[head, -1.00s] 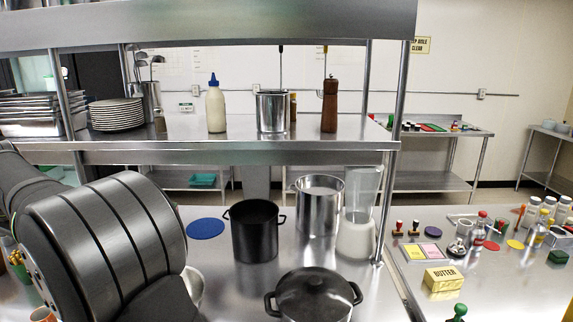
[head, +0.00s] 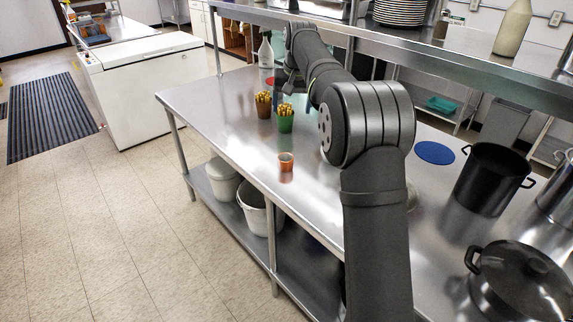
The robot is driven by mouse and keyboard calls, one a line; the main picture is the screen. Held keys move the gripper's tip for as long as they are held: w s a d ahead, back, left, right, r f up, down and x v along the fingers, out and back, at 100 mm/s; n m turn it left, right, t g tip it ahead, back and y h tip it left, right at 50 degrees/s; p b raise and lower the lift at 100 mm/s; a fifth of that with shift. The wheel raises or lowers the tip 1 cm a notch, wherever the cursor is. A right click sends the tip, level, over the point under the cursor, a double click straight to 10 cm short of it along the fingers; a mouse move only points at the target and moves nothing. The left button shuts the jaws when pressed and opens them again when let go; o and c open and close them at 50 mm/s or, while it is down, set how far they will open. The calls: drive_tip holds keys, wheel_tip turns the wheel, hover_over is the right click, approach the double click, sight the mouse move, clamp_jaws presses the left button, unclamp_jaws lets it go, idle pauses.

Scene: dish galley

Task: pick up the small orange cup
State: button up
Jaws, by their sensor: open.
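The small orange cup (head: 286,164) stands upright on the steel counter, near its front edge, left of my arm in the head view. My gripper (head: 291,88) is at the far end of my arm, above the counter and farther back than the cup. It is open and apart from the orange cup. My own arm hides part of it, and its fingers are small in the picture.
A brown cup (head: 263,111) and a green cup (head: 285,124), both filled with yellow sticks, stand behind the orange cup. A spray bottle (head: 266,52) is farther back. Counter around the orange cup is clear.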

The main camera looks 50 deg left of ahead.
drive_tip(key=w+a+f+n+g+h, duration=0.1)
drive_tip(key=w+a+f+n, duration=0.2)
drive_tip(key=f+n, duration=0.45)
drive_tip(key=n, duration=0.3)
approach(286, 158)
drive_tip(key=shift+m, duration=0.25)
drive_tip(key=f, duration=0.3)
drive_tip(key=s+f, duration=0.1)
drive_tip(key=f, duration=0.4)
drive_tip(key=shift+s+d+f, duration=0.15)
drive_tip(key=shift+s+f, duration=0.15)
drive_tip(key=c, duration=1.1)
drive_tip(key=shift+r, duration=0.15)
